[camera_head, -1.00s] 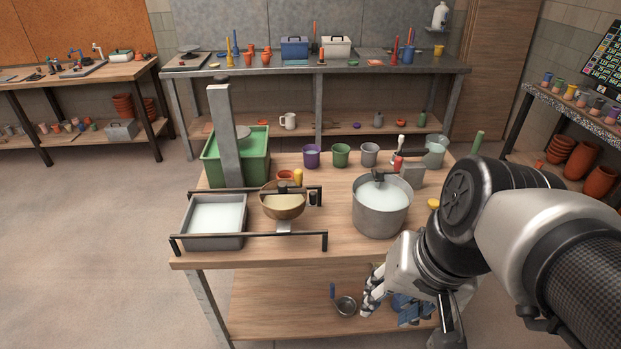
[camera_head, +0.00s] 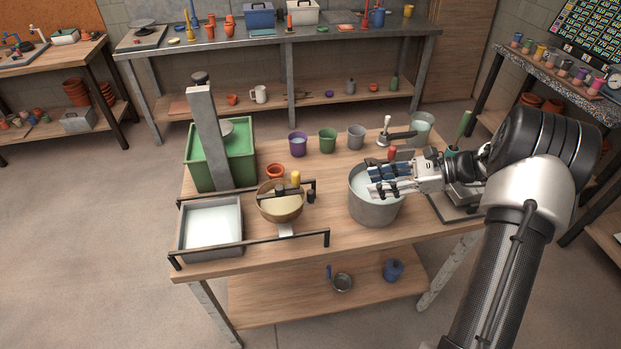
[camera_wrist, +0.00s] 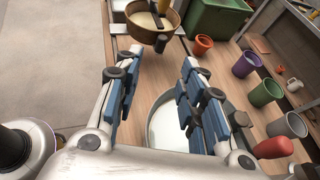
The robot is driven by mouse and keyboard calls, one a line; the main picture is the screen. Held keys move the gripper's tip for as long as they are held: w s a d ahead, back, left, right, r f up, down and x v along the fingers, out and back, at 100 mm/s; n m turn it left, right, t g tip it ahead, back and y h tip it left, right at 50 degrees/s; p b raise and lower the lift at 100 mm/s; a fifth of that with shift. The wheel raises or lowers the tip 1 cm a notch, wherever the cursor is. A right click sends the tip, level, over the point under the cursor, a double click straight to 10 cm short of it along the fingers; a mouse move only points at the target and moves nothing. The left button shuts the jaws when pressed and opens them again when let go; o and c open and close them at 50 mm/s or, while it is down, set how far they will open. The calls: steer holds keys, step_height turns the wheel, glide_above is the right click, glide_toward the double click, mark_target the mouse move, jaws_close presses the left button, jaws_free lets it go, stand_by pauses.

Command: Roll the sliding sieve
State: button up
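The sieve (camera_head: 281,207) is a round brown bowl with a pale inside and a dark bar across its top. It sits between a black front rail (camera_head: 290,237) and a black back rail (camera_head: 298,184), to the right of a grey tray (camera_head: 241,240) of white material. My gripper (camera_head: 371,182) is open and empty over the grey pot (camera_head: 374,213), right of the sieve. In the wrist view, the sieve (camera_wrist: 143,36) lies beyond my open fingertips (camera_wrist: 160,62), apart from them.
A green tub (camera_head: 202,180) and a grey post (camera_head: 209,140) stand behind the tray. Purple (camera_head: 297,146), green (camera_head: 327,141) and grey (camera_head: 356,138) cups line the table's back. A small terracotta pot (camera_head: 275,171) stands behind the sieve. The tabletop between sieve and pot is clear.

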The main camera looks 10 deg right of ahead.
mark_target(311, 192)
steer(key=shift+w+d+f, duration=0.2)
steer(key=shift+w+a+f+m, duration=0.1)
steer(key=shift+a+f+m, duration=0.1)
steer(key=shift+m, duration=0.1)
steer(key=b+x, duration=0.1)
steer(key=x, duration=0.4)
steer(key=b+x, duration=0.1)
steer(key=x, duration=0.5)
steer(key=b+x, duration=0.1)
steer(key=x, duration=0.4)
steer(key=shift+w+a+r+b, duration=0.1)
steer(key=shift+w+a+b, duration=0.05)
steer(key=shift+a+b, duration=0.25)
steer(key=shift+c, duration=0.3)
jaws_close()
steer(key=shift+a, duration=0.1)
